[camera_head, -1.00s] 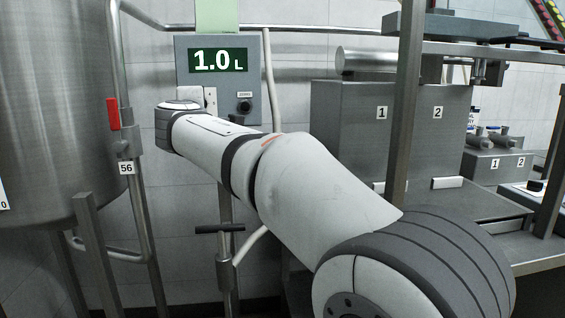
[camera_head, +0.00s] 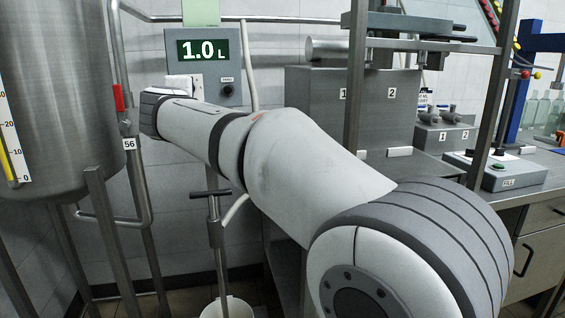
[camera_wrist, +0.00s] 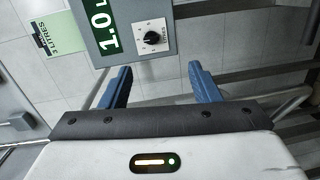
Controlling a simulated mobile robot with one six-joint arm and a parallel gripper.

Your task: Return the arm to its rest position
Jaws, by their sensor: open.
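My gripper (camera_wrist: 160,84) shows in the wrist view with its two blue fingers well apart and nothing between them. Beyond the fingers is the grey display box (camera_wrist: 148,15), with a black knob and a "1.0 L" readout. In the head view my arm (camera_head: 290,160) stretches from the lower right up and left, in front of the display box (camera_head: 240,88). My gripper itself is hidden in the head view behind the arm's far end.
A steel tank (camera_head: 60,100) with a level scale stands at left, beside a pipe with a red handle (camera_head: 118,97). A white bucket (camera_head: 228,307) is on the floor. A grey cabinet (camera_head: 320,105) and a bench with a small control box (camera_head: 495,172) are at right.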

